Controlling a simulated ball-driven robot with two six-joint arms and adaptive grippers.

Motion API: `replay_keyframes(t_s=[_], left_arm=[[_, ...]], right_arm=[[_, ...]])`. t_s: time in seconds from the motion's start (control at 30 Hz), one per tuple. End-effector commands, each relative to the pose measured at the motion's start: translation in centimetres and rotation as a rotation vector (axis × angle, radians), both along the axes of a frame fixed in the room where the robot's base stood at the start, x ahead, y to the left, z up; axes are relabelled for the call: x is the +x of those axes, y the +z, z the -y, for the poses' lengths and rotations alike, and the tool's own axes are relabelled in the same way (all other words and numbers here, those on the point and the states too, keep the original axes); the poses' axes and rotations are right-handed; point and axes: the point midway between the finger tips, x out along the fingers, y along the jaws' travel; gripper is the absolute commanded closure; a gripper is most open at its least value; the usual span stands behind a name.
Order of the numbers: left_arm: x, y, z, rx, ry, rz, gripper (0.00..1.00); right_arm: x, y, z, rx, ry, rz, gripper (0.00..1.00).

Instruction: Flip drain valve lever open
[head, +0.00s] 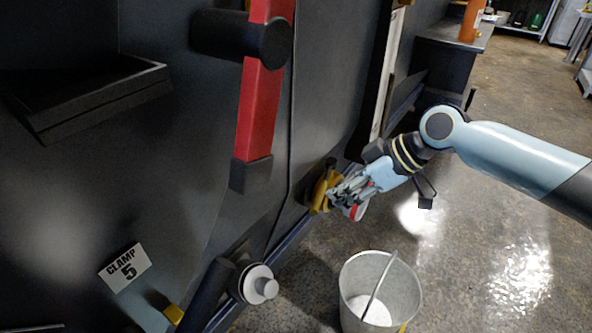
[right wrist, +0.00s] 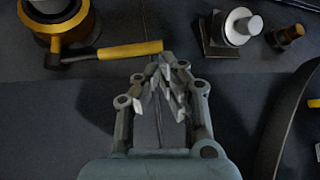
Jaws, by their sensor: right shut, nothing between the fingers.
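The drain valve shows as a yellow part (head: 320,193) low on the dark machine wall in the head view, partly hidden behind my right gripper (head: 347,190). In the right wrist view its yellow lever (right wrist: 130,50) sticks out sideways to the right from a round brass-coloured body (right wrist: 72,42) at the upper left. My right gripper (right wrist: 168,62) is shut and empty. Its fingertips show just below the lever's free end; I cannot tell whether they touch it. My left gripper is out of view.
A metal bucket (head: 380,292) stands on the floor below the valve. A pale round knob (head: 258,284) juts from the machine, also in the right wrist view (right wrist: 243,26). A red handle (head: 261,105) hangs above. Open concrete floor (head: 465,255) lies to the right.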

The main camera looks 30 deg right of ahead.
Motion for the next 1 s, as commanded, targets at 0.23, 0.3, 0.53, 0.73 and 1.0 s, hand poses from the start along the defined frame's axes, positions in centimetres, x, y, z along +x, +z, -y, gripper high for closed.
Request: replay_keyframes(t_s=[0.23, 0.3, 0.53, 0.73, 1.0], left_arm=[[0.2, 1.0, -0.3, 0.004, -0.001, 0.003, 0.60], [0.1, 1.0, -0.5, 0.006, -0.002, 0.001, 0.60], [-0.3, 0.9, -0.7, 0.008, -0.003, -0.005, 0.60], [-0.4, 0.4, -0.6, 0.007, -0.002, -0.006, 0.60], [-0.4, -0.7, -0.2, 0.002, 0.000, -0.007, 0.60]], right_arm=[[1.7, 3.9, 1.5, -0.050, 0.028, 0.056, 1.00], [1.8, 3.9, 1.4, -0.048, 0.027, 0.057, 1.00], [1.8, 3.7, 1.4, -0.049, 0.025, 0.056, 1.00], [2.7, 2.2, 0.6, -0.044, 0.022, 0.056, 1.00], [5.2, -1.6, -1.5, -0.044, 0.023, 0.055, 1.00]])
